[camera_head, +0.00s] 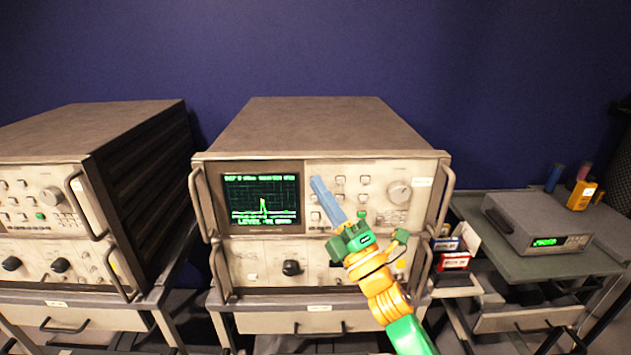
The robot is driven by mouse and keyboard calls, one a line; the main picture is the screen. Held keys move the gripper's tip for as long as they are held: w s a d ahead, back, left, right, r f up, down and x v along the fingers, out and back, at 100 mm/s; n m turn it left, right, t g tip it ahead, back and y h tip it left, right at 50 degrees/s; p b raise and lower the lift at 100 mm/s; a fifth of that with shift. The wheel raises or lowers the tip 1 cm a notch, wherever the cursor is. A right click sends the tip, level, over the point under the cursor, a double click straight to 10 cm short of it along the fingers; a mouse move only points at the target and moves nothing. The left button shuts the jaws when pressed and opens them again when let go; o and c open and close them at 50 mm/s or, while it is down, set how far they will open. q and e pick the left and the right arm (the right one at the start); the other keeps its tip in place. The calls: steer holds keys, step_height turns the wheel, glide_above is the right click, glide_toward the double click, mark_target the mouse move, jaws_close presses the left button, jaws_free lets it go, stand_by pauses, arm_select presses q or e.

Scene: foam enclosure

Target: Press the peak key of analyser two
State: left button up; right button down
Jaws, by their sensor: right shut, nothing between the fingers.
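A beige analyser (325,165) stands in the middle on a wheeled bench. Its lit screen (261,200) shows a green trace with a tall peak and text. Several small keys sit right of the screen, with a grey knob (399,191) beyond them. A small green key (363,214) shows just right of my fingers. Key lettering and the pale label (422,182) are too small to read. My right gripper (317,182) is shut and empty, its blue fingers pointing up-left in front of the keys, covering some. Contact with the panel cannot be told. My left gripper is out of view.
A second analyser (90,130) stands at the left, with its own green key (40,216). Small boxes (453,261) lie beside the middle analyser.

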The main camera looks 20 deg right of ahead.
steer(key=shift+s+a, duration=0.2)
steer(key=shift+s, duration=0.5)
steer(key=shift+p, duration=0.3)
steer(key=s, duration=0.2)
steer(key=s+a+p, duration=0.1)
steer(key=s, duration=0.1)
steer(key=shift+s+a, duration=0.2)
steer(key=shift+s, duration=0.2)
